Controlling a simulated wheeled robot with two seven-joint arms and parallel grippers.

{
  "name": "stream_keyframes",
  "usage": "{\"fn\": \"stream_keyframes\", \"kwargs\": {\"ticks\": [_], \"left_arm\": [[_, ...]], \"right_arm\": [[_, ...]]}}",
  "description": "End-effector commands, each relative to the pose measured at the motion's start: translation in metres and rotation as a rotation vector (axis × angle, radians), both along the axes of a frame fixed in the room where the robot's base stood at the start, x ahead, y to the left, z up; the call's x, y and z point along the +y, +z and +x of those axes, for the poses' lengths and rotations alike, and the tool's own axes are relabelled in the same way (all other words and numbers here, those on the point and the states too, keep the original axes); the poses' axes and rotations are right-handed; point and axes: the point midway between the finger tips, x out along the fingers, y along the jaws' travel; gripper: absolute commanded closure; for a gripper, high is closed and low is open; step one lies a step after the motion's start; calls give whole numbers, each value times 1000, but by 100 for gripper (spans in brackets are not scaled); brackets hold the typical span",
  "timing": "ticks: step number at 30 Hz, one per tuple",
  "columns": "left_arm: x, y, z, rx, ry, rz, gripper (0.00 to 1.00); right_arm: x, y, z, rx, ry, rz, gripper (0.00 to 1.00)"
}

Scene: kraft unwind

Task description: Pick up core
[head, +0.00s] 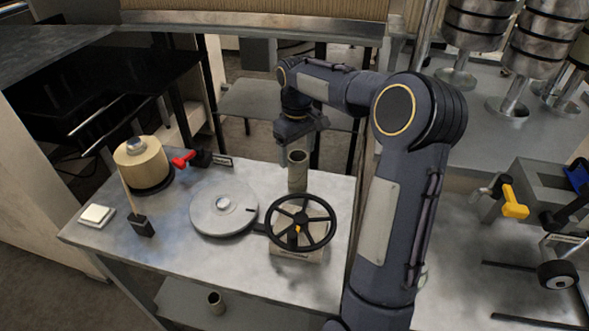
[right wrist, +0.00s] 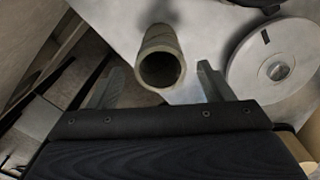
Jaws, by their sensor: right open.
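The core (head: 298,171), a grey-brown hollow tube, stands upright near the back right edge of the metal table. In the right wrist view the core (right wrist: 160,58) shows its open end, in line with the gap between my fingers. My right gripper (head: 299,143) is open and empty, just above the core; it also shows in the right wrist view (right wrist: 160,82). Neither finger visibly touches the core. My left gripper is not in view.
On the table (head: 165,235) are a black handwheel (head: 301,222), a grey disc (head: 223,208), a kraft roll (head: 141,163), a red-handled clamp (head: 186,160) and a white pad (head: 96,216). Another short tube (head: 216,303) stands on the lower shelf. Metal rolls (head: 535,45) stand at right.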

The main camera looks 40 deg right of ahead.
Motion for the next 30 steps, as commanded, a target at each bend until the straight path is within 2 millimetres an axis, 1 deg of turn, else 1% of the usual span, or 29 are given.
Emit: {"fn": "stream_keyframes", "kwargs": {"ticks": [1, 5, 9, 12, 15, 21, 30], "left_arm": [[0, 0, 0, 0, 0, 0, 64], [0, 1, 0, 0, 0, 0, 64], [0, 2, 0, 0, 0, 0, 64], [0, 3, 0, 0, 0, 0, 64], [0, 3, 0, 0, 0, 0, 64], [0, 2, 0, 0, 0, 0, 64], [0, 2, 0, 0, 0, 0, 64]], "right_arm": [[0, -6, -1, 2, -1, 1, 26], [1, -21, -2, 2, 0, 2, 26], [1, -44, -4, 2, -1, 3, 26], [1, -55, -4, 0, -1, 1, 26], [1, -60, -4, -1, -1, 1, 26], [1, -60, -4, -2, -1, 1, 26], [1, -60, -4, -2, -1, 1, 66]]}}
